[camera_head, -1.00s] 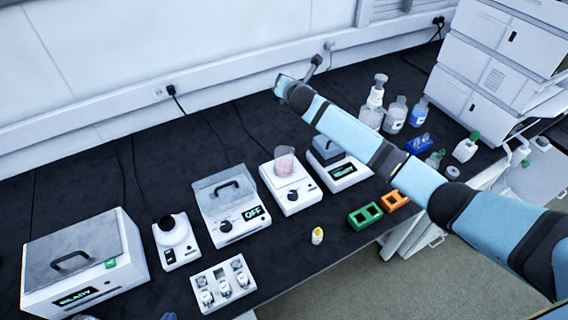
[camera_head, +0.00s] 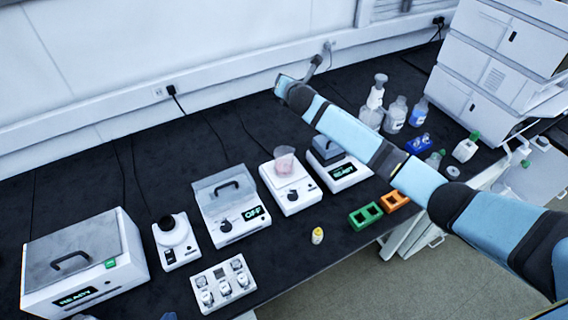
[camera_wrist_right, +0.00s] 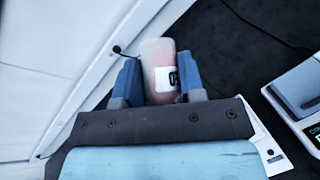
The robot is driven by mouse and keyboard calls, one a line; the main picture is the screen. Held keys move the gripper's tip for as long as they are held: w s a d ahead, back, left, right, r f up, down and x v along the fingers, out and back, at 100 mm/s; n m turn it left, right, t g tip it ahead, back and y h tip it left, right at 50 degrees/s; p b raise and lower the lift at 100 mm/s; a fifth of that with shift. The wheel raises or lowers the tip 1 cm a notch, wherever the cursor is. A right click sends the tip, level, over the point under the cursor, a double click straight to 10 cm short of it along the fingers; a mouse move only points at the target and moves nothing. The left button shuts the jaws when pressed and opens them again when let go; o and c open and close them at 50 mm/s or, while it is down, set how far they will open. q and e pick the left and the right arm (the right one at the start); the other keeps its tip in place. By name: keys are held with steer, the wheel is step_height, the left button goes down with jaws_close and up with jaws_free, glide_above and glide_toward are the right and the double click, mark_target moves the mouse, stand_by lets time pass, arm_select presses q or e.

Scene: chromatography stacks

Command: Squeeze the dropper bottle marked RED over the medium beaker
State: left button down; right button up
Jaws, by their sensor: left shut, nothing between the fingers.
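In the right wrist view a bottle (camera_wrist_right: 158,58) with pinkish contents and a white label stands between the blue fingers of my right gripper (camera_wrist_right: 159,88). The fingers press on its sides; I can read only part of the label. In the head view my right arm reaches from the right to the back wall, and its gripper and the bottle cannot be made out. A clear beaker (camera_head: 285,158) with pink contents stands on a white device, left of that arm; I cannot tell its size class. My left gripper (camera_head: 168,316) barely shows at the bottom edge, shut and empty.
A small yellow-capped bottle (camera_head: 317,236) stands near the front edge. Green (camera_head: 365,216) and orange (camera_head: 395,200) holders are to its right. A vial rack (camera_head: 223,284) and several boxy devices fill the left. Bottles (camera_head: 395,115) stand behind my right arm.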

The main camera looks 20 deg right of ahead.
stand_by(0.7)
